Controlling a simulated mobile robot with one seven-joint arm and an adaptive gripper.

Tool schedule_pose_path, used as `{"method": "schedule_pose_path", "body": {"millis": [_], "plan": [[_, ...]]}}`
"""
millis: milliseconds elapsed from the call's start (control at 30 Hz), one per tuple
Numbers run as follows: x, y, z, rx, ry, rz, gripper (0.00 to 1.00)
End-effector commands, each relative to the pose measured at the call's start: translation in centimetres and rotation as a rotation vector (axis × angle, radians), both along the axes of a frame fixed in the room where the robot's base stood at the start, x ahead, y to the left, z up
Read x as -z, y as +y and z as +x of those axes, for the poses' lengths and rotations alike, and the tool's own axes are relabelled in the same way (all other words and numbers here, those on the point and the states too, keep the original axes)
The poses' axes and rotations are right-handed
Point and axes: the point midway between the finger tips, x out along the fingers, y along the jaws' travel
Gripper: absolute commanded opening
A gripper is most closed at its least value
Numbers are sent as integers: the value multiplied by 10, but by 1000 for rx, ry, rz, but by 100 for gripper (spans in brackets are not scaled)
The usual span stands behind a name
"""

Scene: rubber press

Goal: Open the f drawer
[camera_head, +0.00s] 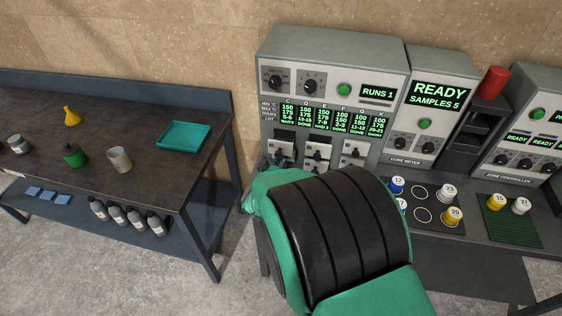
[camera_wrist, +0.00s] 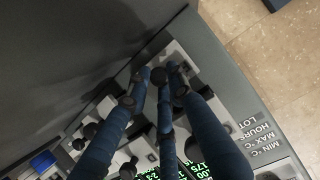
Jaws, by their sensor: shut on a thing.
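A grey console (camera_head: 335,50) stands against the wall. Below its green lettered readouts (camera_head: 340,119), white drawer fronts (camera_head: 353,149) with black knobs show in the head view. My green and black arm hides the lower drawers and my gripper there. In the wrist view, my gripper (camera_wrist: 158,78) has slim blue fingers closed together at a black knob (camera_wrist: 158,76) beside a pale drawer front near the panel's edge. I cannot read that drawer's letter. Other knobs (camera_wrist: 90,130) lie to the lower left.
A dark table (camera_head: 100,130) with a teal tray (camera_head: 184,135), a yellow funnel and cups stands at left. Right of my arm are a dark sample tray (camera_head: 424,232) with capped samples and a green mat (camera_head: 512,228). A red cylinder (camera_head: 493,83) stands on a black rack.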

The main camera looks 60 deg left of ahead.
Motion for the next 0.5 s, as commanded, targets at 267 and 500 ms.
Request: {"method": "schedule_pose_path", "body": {"millis": [267, 500], "plan": [[1, -25, -25, -2, 2, -4, 0], [2, -25, -25, -1, 2, -3, 23]]}}
